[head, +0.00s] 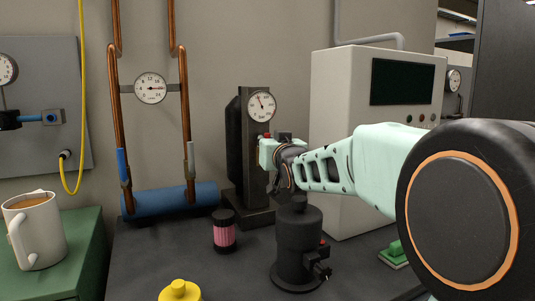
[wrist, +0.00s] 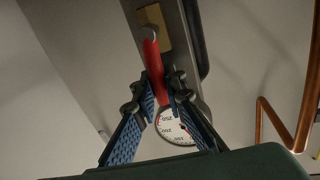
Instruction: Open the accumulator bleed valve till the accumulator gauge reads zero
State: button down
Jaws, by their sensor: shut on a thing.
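The accumulator gauge (head: 261,105) is a round white dial on a dark upright stand (head: 257,165) in the head view. Its needle points up and slightly left, off to the side of any clear figure; the numbers are too small to read. The gauge (wrist: 177,126) also shows behind the fingers in the wrist view, partly covered. The bleed valve's red lever (wrist: 152,62) runs between the fingers in the wrist view. My gripper (wrist: 162,92) is shut on this lever near its end. In the head view my gripper (head: 272,152) is just below the gauge and hides most of the lever.
A black cylindrical fixture (head: 298,245) stands below my arm. A pink-banded jar (head: 224,232), a yellow object (head: 180,291) and a green-topped block (head: 394,254) are on the dark bench. A white cabinet (head: 340,95) stands close on the right. Copper pipes with another gauge (head: 151,88) are left.

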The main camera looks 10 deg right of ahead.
jog(key=shift+a+n+b, duration=0.15)
jog(key=shift+n+b, duration=0.15)
jog(key=shift+n, duration=0.1)
jog(key=c, duration=2)
grip_release()
jog(key=shift+o, duration=0.2)
jog(key=shift+r+p, duration=0.15)
jog(key=shift+p, duration=0.3)
